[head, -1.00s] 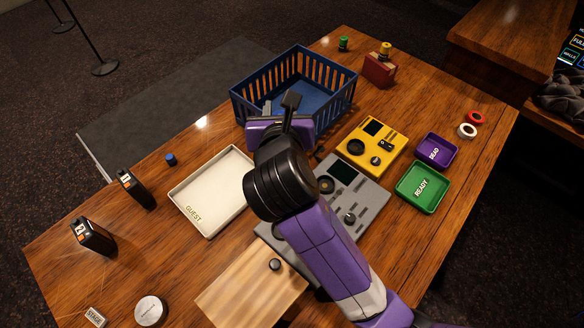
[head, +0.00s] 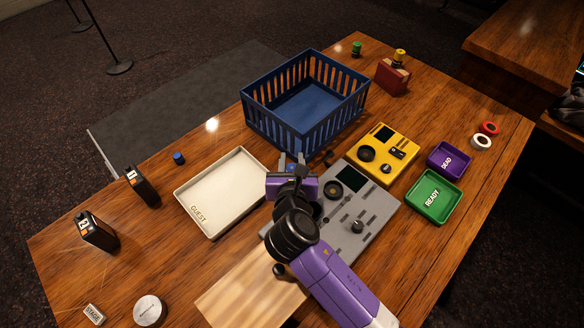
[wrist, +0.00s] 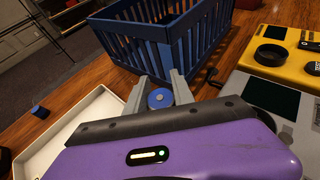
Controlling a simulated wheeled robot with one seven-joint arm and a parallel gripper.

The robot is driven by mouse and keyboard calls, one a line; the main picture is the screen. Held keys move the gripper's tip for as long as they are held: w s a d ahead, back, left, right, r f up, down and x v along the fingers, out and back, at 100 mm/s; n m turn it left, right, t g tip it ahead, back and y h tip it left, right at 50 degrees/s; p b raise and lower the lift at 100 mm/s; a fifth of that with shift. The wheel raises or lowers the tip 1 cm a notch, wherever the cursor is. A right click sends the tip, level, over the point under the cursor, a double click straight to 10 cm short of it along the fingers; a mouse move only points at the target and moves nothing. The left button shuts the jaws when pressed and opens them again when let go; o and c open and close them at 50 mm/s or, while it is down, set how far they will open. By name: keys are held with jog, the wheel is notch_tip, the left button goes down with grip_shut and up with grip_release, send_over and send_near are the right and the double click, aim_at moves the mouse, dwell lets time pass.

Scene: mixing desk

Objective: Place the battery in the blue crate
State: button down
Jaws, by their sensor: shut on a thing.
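My gripper (head: 291,163) is low over the desk, just in front of the blue crate (head: 272,129). In the wrist view its two grey fingers (wrist: 160,93) are shut on a small round blue piece (wrist: 159,99), which shows only as a blue spot in the head view (head: 291,159). I cannot tell whether this piece is the battery. The gripper and the piece are outside the crate, on its near side. The crate also shows in the wrist view (wrist: 152,28). Its visible floor looks empty in the head view.
A white GUEST tray (head: 190,208) lies left of my gripper. A grey device (head: 376,208) and a yellow device (head: 407,140) lie to the right. A similar blue cylinder (head: 178,158) and two numbered black packs (head: 143,187) stand left. Purple (head: 449,160) and green (head: 433,197) trays lie right.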

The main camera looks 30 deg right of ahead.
aim_at(292, 169)
jog(key=shift+f, duration=1.55)
jog(key=shift+f, duration=0.1)
jog(key=c, duration=1.1)
grip_release()
